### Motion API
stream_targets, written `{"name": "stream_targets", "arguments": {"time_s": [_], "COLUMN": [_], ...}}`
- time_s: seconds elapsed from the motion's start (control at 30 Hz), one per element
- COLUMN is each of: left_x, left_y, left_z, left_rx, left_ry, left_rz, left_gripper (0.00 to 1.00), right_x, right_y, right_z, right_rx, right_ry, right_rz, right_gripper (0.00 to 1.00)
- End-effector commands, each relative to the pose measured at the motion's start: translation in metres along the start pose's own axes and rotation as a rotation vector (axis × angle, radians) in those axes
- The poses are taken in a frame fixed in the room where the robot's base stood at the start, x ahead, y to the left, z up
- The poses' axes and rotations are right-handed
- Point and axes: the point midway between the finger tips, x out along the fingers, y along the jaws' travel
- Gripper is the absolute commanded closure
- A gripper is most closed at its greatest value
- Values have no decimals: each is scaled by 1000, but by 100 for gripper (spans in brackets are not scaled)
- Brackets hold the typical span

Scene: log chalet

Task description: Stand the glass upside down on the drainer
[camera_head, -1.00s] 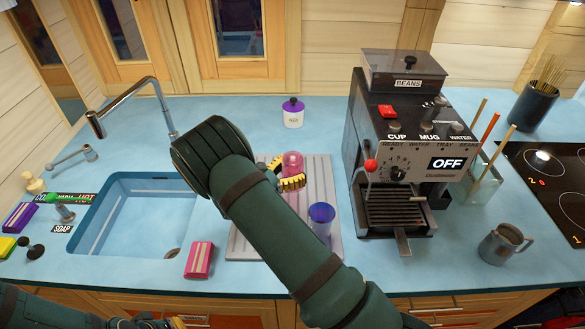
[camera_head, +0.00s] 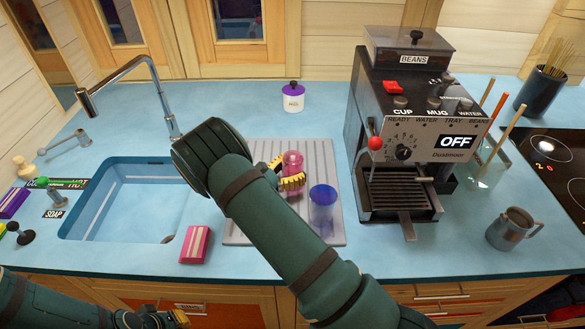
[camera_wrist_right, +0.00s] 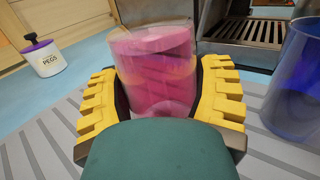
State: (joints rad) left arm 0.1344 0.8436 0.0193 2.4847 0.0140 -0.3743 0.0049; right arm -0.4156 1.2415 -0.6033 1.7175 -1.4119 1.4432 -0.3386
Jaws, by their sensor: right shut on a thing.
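A clear pink glass (camera_head: 292,162) is between the yellow fingers of my right gripper (camera_head: 287,174), over the ribbed grey drainer (camera_head: 240,232). In the right wrist view the pink glass (camera_wrist_right: 155,72) fills the space between the fingers (camera_wrist_right: 160,90), with a finger on each side. The glass looks roughly upright on its axis. I cannot tell which end is its mouth or whether it touches the drainer. A blue glass (camera_head: 323,207) stands on the drainer just to the right; it also shows in the wrist view (camera_wrist_right: 296,85). My left gripper (camera_head: 165,319) is partly visible at the bottom edge.
A coffee machine (camera_head: 440,118) stands right of the drainer. The sink (camera_head: 120,205) and tap (camera_head: 160,95) are at left. A pink sponge (camera_head: 195,245) lies near the drainer's front left corner. A white pot with purple lid (camera_head: 293,98) stands behind.

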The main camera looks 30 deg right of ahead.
Motion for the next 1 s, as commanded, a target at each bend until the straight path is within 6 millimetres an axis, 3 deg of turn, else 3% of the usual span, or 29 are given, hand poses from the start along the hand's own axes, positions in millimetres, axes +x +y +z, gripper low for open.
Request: {"name": "stream_targets", "arguments": {"time_s": [0.3, 0.33, 0.4, 0.77, 1.0], "left_x": [0, 0, 0, 0, 0], "left_y": [0, 0, 0, 0, 0], "left_z": [0, 0, 0, 0, 0], "left_rx": [1, 1, 1, 1, 1], "left_ry": [0, 0, 0, 0, 0], "left_rz": [0, 0, 0, 1, 1], "left_gripper": [100, 100, 100, 100, 100], "right_x": [0, 0, 0, -5, -43], "right_y": [0, 0, 0, 0, 1], "right_z": [1, 1, 1, 0, 0], "right_rx": [0, 0, 0, 0, 0], "right_ry": [-1, -1, -1, 0, 0], "right_rz": [0, 0, 0, 1, 4], "right_gripper": [75, 23, 0, 0, 0]}}
